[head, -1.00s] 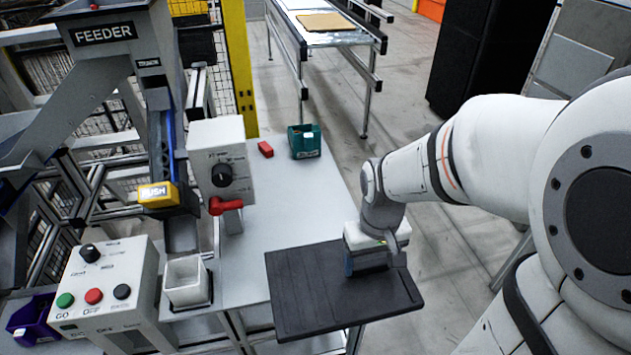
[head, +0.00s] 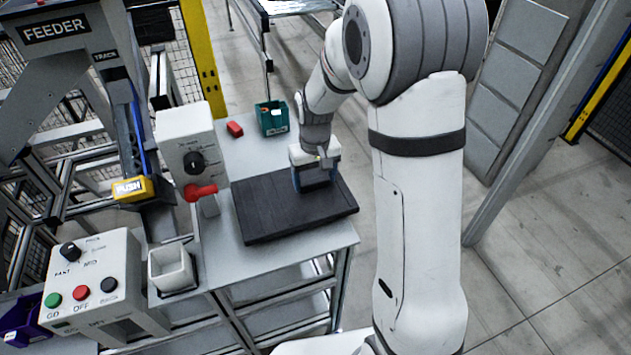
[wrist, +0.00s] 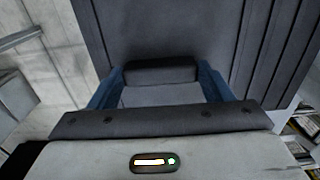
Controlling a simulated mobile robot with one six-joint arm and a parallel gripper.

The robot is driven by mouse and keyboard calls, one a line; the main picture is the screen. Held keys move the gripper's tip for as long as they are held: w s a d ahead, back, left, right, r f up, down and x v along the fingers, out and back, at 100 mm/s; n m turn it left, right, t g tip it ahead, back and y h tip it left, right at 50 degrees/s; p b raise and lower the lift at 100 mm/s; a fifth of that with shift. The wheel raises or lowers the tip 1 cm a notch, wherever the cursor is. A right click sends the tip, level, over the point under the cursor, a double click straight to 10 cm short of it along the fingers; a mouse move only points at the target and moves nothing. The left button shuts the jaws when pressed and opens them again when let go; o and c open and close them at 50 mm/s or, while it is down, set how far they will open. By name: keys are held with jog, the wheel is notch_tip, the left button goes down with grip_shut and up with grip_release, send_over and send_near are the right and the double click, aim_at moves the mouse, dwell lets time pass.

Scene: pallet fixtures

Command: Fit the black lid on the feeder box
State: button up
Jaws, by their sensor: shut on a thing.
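The black lid (head: 270,212) is a flat, ribbed dark plate, held roughly level over the light table at its front right. My gripper (head: 316,182) is shut on the lid's raised handle from above, near its right side. In the wrist view the blue fingers (wrist: 160,88) stand on both sides of the dark handle (wrist: 160,72), and the ribbed lid (wrist: 190,30) spreads beyond it. The feeder box (head: 75,55), grey and marked FEEDER, stands at the upper left, apart from the lid. Its top opening is cut off by the frame edge. Whether the lid touches the table is unclear.
A switch box (head: 190,140) with a red handle (head: 201,192) stands just left of the lid. A button panel (head: 90,285) and a white cup (head: 172,268) are at lower left. Open floor is right.

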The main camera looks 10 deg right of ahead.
jog(key=shift+f, duration=1.25)
jog(key=shift+f, duration=0.1)
jog(key=shift+f, duration=0.15)
jog(key=o, duration=1.8)
